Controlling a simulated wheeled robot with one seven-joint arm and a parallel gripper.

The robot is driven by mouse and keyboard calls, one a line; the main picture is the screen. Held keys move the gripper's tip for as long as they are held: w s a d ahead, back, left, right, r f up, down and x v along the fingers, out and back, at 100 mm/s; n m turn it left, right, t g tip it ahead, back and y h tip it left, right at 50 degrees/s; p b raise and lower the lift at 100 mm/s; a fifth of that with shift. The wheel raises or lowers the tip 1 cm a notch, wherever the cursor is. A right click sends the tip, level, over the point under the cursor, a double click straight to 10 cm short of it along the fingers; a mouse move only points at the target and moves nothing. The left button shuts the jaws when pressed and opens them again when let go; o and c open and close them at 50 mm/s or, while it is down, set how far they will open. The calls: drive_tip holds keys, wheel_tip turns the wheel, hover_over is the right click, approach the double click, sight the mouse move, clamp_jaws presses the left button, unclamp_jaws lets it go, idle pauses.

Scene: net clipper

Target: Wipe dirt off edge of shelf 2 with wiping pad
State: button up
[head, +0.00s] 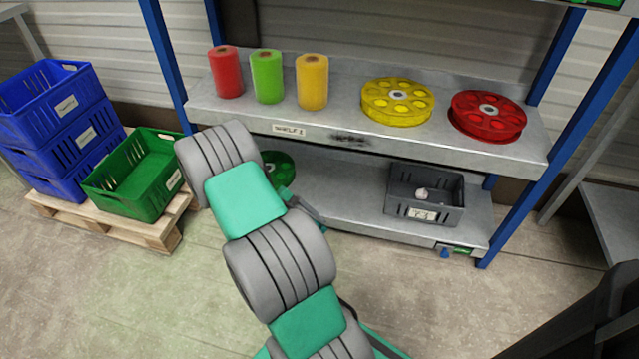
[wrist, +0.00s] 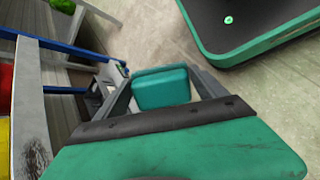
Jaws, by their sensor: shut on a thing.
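My gripper (wrist: 157,72) is shut on a teal block, the wiping pad (wrist: 161,88), between its two grey fingers in the wrist view. In the head view my gripper is mostly hidden behind my arm, near the front of the lower shelf (head: 340,190). A dark smudge of dirt (head: 350,138) marks the front edge of the upper shelf (head: 420,147), right of a label reading "SHELF 1" (head: 290,131). The dirt (wrist: 36,157) also shows at the left of the wrist view, apart from the pad. I cannot make out a shelf 2 label.
Red (head: 226,72), green (head: 267,77) and yellow (head: 312,82) spools and yellow (head: 397,101) and red (head: 486,116) reels stand on the upper shelf. A grey crate (head: 425,196) and green reel (head: 279,168) sit below. Crates on a pallet (head: 150,230) stand left.

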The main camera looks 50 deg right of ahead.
drive_tip(key=s+d+f+n+h+b, duration=0.3)
drive_tip(key=d+f, duration=0.2)
drive_tip(key=d, duration=0.2)
drive_tip(key=d+r+n+t+h, duration=0.3)
drive_tip(key=d+n+h, duration=0.3)
drive_tip(key=d, duration=0.2)
drive_tip(key=w+d+r+n+t+h, duration=0.1)
drive_tip(key=w+r+n+t+h, duration=0.3)
drive_tip(key=w+r+n+t, duration=0.75)
drive_tip(key=shift+w+d+m+t+p, duration=0.2)
drive_tip(key=shift+d+m, duration=0.2)
drive_tip(key=shift+d, duration=0.5)
drive_tip(key=shift+w+d+m+t+p, duration=0.1)
drive_tip(key=shift+w+d+m+t, duration=0.2)
drive_tip(key=shift+d, duration=0.6)
drive_tip(key=shift+w+d+m+t+p, duration=0.15)
drive_tip(key=shift+d+m, duration=0.3)
drive_tip(key=shift+d, duration=0.45)
drive_tip(key=shift+p+x, duration=0.45)
drive_tip(key=shift+x, duration=0.45)
